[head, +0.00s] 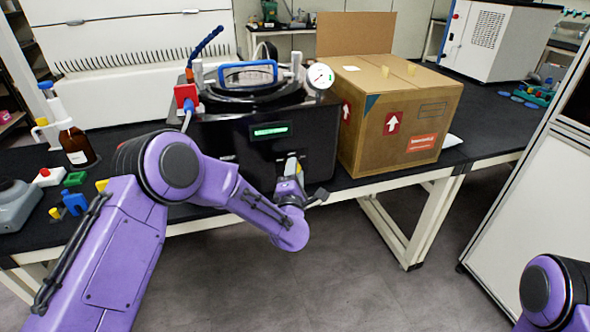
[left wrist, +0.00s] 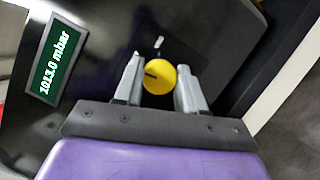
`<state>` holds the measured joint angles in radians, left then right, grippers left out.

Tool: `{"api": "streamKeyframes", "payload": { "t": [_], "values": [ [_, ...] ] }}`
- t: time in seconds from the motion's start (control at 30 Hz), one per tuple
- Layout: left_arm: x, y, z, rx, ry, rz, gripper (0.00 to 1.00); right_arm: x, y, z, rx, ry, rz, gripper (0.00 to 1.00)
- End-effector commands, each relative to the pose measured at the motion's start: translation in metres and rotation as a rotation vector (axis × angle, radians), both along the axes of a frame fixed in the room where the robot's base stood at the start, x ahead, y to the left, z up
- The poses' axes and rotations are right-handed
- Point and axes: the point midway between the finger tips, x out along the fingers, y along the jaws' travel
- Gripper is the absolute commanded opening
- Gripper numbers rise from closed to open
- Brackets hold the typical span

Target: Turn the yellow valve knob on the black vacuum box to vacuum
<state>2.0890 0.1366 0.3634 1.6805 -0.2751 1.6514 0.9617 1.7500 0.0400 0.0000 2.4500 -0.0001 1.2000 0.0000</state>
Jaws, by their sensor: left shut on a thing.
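The black vacuum box (head: 225,140) stands on the dark bench, with a green-lit display (head: 270,130) on its front. In the left wrist view the display (left wrist: 57,58) reads 1013.0 mbar. The yellow valve knob (left wrist: 160,78) is on the box front, with a dark mark on its face. My left gripper (left wrist: 158,84) has its two grey fingers on either side of the knob and is shut on it. In the head view the left gripper (head: 290,170) is at the lower right of the box front, and the knob is mostly hidden. My right gripper is not in view.
A cardboard box (head: 400,115) stands close to the right of the vacuum box. A pressure gauge (head: 320,76) and a blue handle (head: 247,73) are on top of the vacuum box. A brown bottle (head: 76,147) and small colored items stand at left.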

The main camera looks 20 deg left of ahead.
Motion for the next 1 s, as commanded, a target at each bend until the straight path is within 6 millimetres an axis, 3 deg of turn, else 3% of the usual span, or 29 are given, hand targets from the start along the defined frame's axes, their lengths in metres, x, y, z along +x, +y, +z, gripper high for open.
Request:
{"api": "streamKeyframes", "payload": {
  "t": [1.0],
  "values": [
    [0.000,-0.001,0.005,0.788,0.532,-0.003,0.09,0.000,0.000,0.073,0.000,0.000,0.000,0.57]
  ]
}}
